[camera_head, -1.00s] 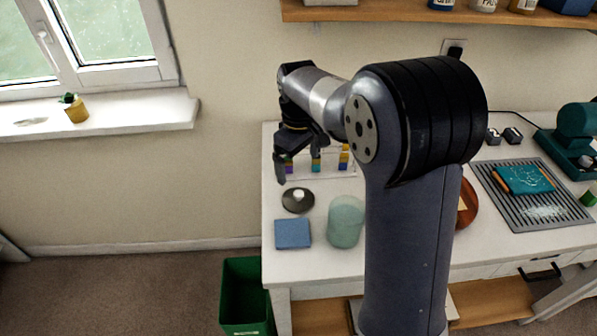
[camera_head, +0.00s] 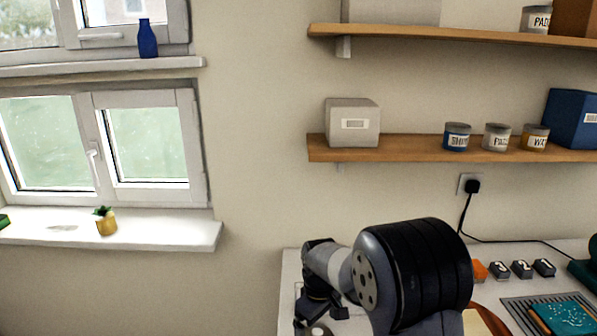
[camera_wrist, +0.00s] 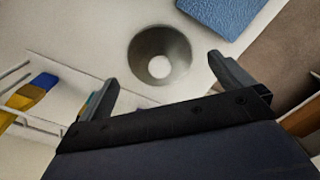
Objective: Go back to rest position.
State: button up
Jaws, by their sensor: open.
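My gripper (camera_wrist: 165,80) is open and empty in the wrist view, its two fingers spread apart. Between and beyond the fingertips, a dark round lid-like piece (camera_wrist: 176,43) with a white knob lies on the white table (camera_wrist: 98,32). I see no contact between the fingers and it. In the head view my gripper (camera_head: 320,309) is low in the picture, over the table's left part, and its fingers are only partly visible.
In the wrist view a blue pad (camera_wrist: 222,14) lies at the top and a rack with coloured pieces (camera_wrist: 32,92) at the left. In the head view a wooden shelf (camera_head: 410,147) with a grey box (camera_head: 352,135) and tins hangs above my arm. A potted plant (camera_head: 106,226) stands on the windowsill.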

aim_at(317, 331)
notch_tip(317, 331, down, 4)
jog(key=shift+r, duration=2.15)
jog(key=shift+f, duration=0.1)
